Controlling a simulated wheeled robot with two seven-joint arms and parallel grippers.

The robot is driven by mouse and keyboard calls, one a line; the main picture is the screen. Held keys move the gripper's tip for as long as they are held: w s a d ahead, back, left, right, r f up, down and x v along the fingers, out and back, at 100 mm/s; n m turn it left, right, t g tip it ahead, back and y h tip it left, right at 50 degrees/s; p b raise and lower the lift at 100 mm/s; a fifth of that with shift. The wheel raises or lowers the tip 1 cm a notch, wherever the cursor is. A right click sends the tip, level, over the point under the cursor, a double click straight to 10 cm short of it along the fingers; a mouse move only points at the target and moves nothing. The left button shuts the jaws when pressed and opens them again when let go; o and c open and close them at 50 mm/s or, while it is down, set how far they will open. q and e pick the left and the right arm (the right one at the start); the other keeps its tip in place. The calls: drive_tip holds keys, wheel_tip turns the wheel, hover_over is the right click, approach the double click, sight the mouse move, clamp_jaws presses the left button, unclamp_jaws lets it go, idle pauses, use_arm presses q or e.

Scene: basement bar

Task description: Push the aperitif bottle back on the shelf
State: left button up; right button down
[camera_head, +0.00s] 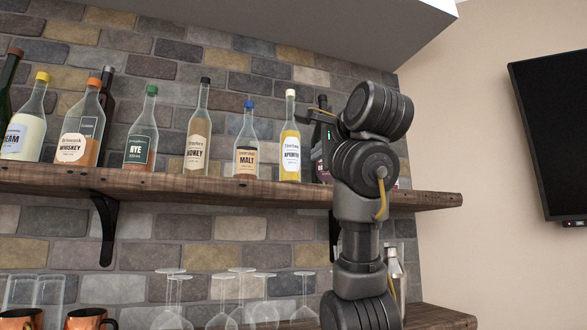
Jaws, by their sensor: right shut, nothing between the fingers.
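The aperitif bottle (291,152) stands upright on the upper wooden shelf (240,188). It is clear glass with yellow liquid, a white cap and a label reading APERITIF. My right gripper (319,130) is shut and empty, just right of the bottle at the height of its upper half. I cannot tell whether it touches the bottle. My right arm hides the shelf to the right and most of a dark bottle (322,170) there. My left gripper is out of view.
A malt bottle (246,150) stands close on the left, then a honey bottle (198,140), a rye bottle (142,140) and others. Stemmed glasses (238,300) and copper mugs (90,319) are below. A stone wall (230,75) backs the shelf.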

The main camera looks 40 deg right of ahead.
drive_tip(key=w+d+p, duration=0.1)
drive_tip(key=w+p, duration=0.1)
drive_tip(key=p, duration=0.5)
approach(294, 171)
drive_tip(key=w, duration=0.3)
drive_tip(key=w+d+p, duration=0.1)
drive_tip(key=w+p, duration=0.1)
drive_tip(key=shift+w+d+r, duration=0.15)
drive_tip(key=shift+w+d, duration=0.15)
drive_tip(key=shift+d, duration=0.1)
drive_tip(key=shift+w+d+f+p, duration=0.2)
drive_tip(key=shift+w+p, duration=0.2)
drive_tip(key=shift+w, duration=0.1)
